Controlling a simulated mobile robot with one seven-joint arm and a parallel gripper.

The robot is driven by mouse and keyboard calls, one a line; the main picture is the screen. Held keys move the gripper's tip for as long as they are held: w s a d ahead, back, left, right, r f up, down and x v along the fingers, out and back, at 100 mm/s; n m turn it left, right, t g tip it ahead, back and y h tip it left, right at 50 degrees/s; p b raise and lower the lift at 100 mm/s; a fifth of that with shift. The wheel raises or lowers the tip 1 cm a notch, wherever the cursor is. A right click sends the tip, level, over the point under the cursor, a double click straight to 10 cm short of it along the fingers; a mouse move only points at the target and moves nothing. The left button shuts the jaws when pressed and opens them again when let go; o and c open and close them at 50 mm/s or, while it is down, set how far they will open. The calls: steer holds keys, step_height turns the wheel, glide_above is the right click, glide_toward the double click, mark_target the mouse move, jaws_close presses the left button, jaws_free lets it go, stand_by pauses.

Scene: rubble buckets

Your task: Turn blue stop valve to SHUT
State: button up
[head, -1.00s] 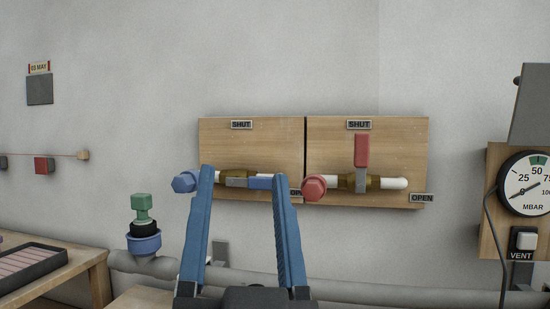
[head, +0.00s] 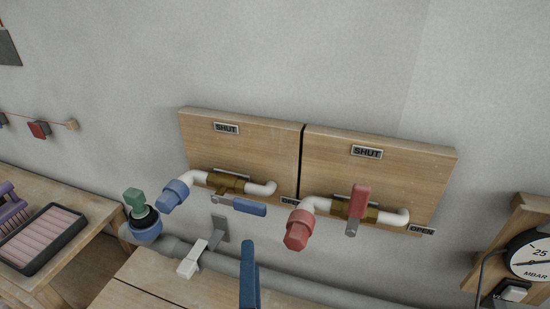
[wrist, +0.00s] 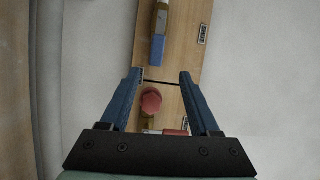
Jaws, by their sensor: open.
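The blue stop valve's lever (head: 243,206) lies roughly level, pointing right toward the OPEN label, partly hidden at the board's edge. Its brass body (head: 228,183) sits on a white pipe on the left wooden board, under a SHUT label (head: 226,128). The lever also shows in the wrist view (wrist: 158,48), just beyond my fingertips. My gripper (wrist: 160,76) is open and empty, facing the boards. In the head view only one blue finger shows at the bottom, below the boards.
A red valve lever (head: 359,201) stands upright on the right board. A red pipe cap (head: 298,229) and a blue one (head: 173,195) stick out from the boards. Below are a grey pipe (head: 228,264) and a white lever (head: 191,260). A gauge (head: 532,254) is at the right.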

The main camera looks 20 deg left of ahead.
mark_target(252, 211)
steer(key=shift+m, duration=0.4)
steer(key=x, duration=0.4)
steer(key=p+x, duration=0.1)
steer(key=x, duration=0.3)
steer(key=p+x, duration=0.1)
steer(key=x, duration=0.3)
steer(key=shift+w+a+f, duration=0.1)
steer(key=shift+w+f, duration=0.15)
steer(key=shift+w, duration=0.15)
jaws_close()
stand_by(0.8)
